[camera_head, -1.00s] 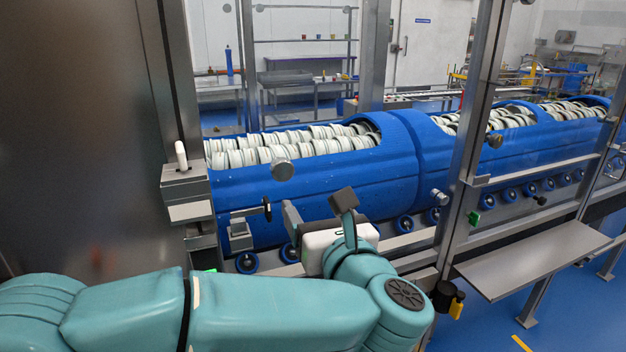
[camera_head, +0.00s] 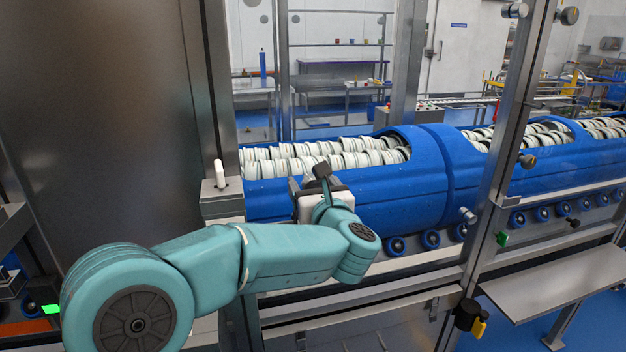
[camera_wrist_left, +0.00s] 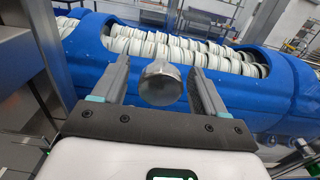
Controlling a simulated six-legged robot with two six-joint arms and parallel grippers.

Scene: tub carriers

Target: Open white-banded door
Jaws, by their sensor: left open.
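My left gripper (camera_head: 308,185) is in front of the clear panel at the left, over the blue machine. In the left wrist view its two fingers (camera_wrist_left: 161,75) are apart. A round metal knob (camera_wrist_left: 160,83) sits between the fingers, with a visible gap on each side. It cannot be told whether the fingertips reach past it. In the head view the gripper hides this knob. No white band can be made out on the door or its frame. My right gripper is not in view.
Behind the panel is a blue drum machine (camera_head: 400,205) with rows of white discs. A steel post (camera_head: 505,140) stands to the right, with another knob (camera_head: 528,160) beyond. A white peg (camera_head: 220,172) stands left on a bracket. A steel shelf (camera_head: 560,280) juts out lower right.

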